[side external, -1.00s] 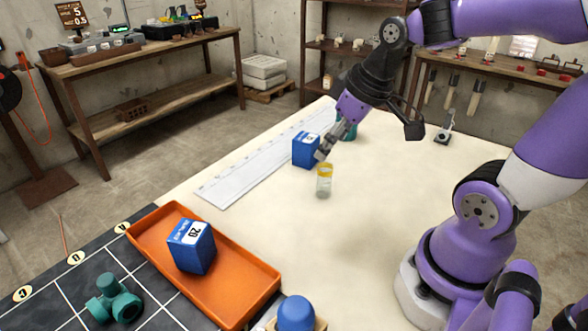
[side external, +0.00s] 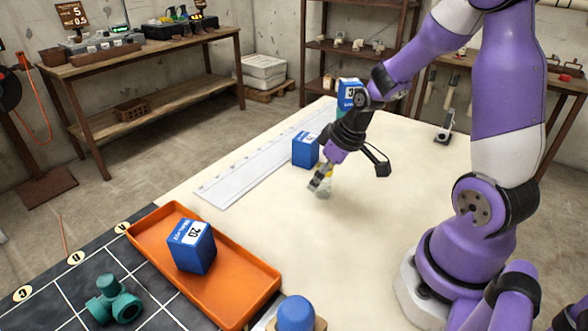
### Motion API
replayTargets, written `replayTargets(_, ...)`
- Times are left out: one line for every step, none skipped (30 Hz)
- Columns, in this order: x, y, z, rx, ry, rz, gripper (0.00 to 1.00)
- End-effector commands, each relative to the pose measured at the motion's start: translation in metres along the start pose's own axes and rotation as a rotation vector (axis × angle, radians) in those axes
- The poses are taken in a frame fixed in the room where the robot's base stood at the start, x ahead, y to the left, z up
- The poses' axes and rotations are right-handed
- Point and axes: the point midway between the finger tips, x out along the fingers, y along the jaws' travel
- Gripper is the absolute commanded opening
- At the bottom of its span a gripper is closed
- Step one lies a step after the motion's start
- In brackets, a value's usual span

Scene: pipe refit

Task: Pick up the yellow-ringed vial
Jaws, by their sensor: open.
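The yellow-ringed vial (side external: 326,191) stands on the pale table top, a small clear vial partly hidden behind my gripper. My gripper (side external: 317,187) points down at it from above, with its fingers at the height of the vial and overlapping it in the picture. The jaws are open. I cannot tell whether the vial is between the fingers or just behind them.
A blue box (side external: 305,150) stands behind the vial, near a long white ruler-like strip (side external: 240,172). Another blue box (side external: 349,94) shows behind my arm. An orange tray (side external: 245,292) holds a blue box (side external: 191,246). A teal pipe fitting (side external: 113,300) lies on the dark grid.

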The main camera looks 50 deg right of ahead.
Motion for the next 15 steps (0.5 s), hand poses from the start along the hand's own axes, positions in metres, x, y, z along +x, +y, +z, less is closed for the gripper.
replayTargets(0.0037,-0.0004,0.0004,0.0,-0.002,-0.001,0.75)
replayTargets(0.0049,-0.0003,0.0003,0.0,-0.001,-0.001,0.75)
replayTargets(0.0058,-0.0001,0.0001,0.0,-0.001,0.0,0.75)
replayTargets(0.006,-0.0001,0.0,0.0,0.0,0.0,0.75)
replayTargets(0.006,0.0,-0.0001,0.0,0.0,0.001,0.75)
replayTargets(0.0058,0.0001,-0.0002,0.0,0.001,0.001,0.75)
replayTargets(0.0057,0.0001,-0.0002,0.0,0.001,0.001,0.75)
replayTargets(0.0056,0.0001,-0.0002,0.0,0.001,0.001,0.75)
replayTargets(0.0056,0.0001,-0.0002,0.0,0.001,0.001,0.7)
replayTargets(0.0055,0.0001,-0.0002,0.0,0.001,0.001,0.55)
replayTargets(0.0055,0.0001,-0.0002,0.0,0.001,0.001,0.4)
replayTargets(0.0055,0.0001,-0.0002,0.0,0.001,0.001,0.2)
replayTargets(0.0054,0.0001,-0.0002,0.0,0.001,0.001,0.05)
replayTargets(0.0054,0.0001,-0.0002,0.0,0.001,0.001,0.01)
replayTargets(0.0054,0.0,-0.0001,0.0,0.0,0.0,0.0)
